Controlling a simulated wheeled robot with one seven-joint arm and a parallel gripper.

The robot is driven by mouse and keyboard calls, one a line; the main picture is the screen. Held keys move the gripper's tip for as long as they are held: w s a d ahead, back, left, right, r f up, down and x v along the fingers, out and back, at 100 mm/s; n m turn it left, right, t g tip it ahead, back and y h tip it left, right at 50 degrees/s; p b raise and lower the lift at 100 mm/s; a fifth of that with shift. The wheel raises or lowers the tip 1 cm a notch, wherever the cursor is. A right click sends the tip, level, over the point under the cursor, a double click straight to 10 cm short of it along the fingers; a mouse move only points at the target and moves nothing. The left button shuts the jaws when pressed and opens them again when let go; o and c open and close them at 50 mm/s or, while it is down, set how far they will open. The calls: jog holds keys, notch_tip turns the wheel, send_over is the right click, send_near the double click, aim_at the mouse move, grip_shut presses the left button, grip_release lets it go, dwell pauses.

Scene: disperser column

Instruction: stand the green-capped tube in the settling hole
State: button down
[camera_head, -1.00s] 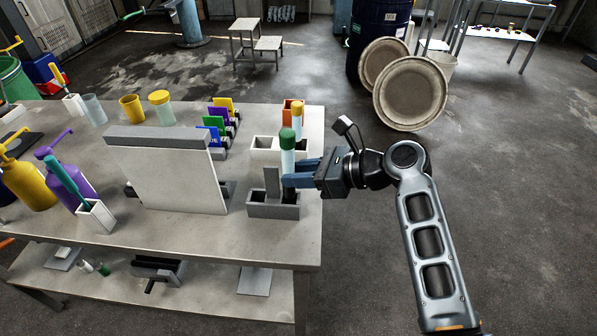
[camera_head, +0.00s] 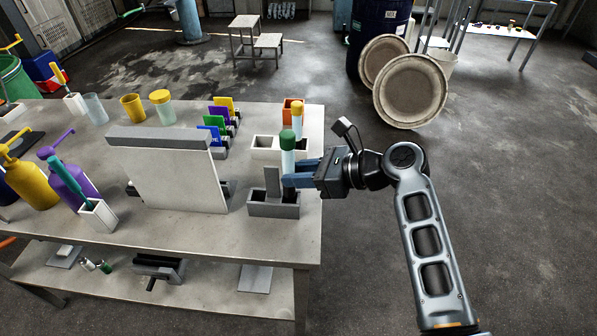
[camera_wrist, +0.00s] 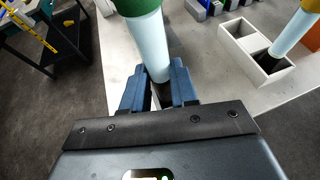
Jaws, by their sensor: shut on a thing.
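The green-capped tube (camera_head: 288,158) has a pale body and stands close to upright at the table's right end. My gripper (camera_head: 291,180) comes in from the right and is shut on its lower body. In the wrist view the tube (camera_wrist: 148,45) rises between my blue fingers (camera_wrist: 160,88). A grey block with holes (camera_head: 262,210) and an upright post is directly beneath and beside the tube. The tube's lower end is hidden behind my fingers and the block, so I cannot tell how deep it sits in a hole.
A white two-hole rack (camera_head: 262,153) is just behind; it also shows in the wrist view (camera_wrist: 238,38). A yellow-capped tube (camera_head: 297,118) stands there. A tall white panel (camera_head: 165,175) is to the left. Free floor lies right of the table edge.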

aim_at(300, 194)
jog(key=shift+f+b, duration=0.85)
jog(key=shift+f, duration=2.1)
jog(key=c, duration=0.8)
grip_release()
jog(key=shift+f, duration=0.1)
jog(key=shift+d, duration=0.15)
jog(key=v, duration=0.7)
jog(key=shift+s+d+r, duration=0.2)
jog(key=shift+r, duration=0.05)
jog(key=shift+d, duration=0.1)
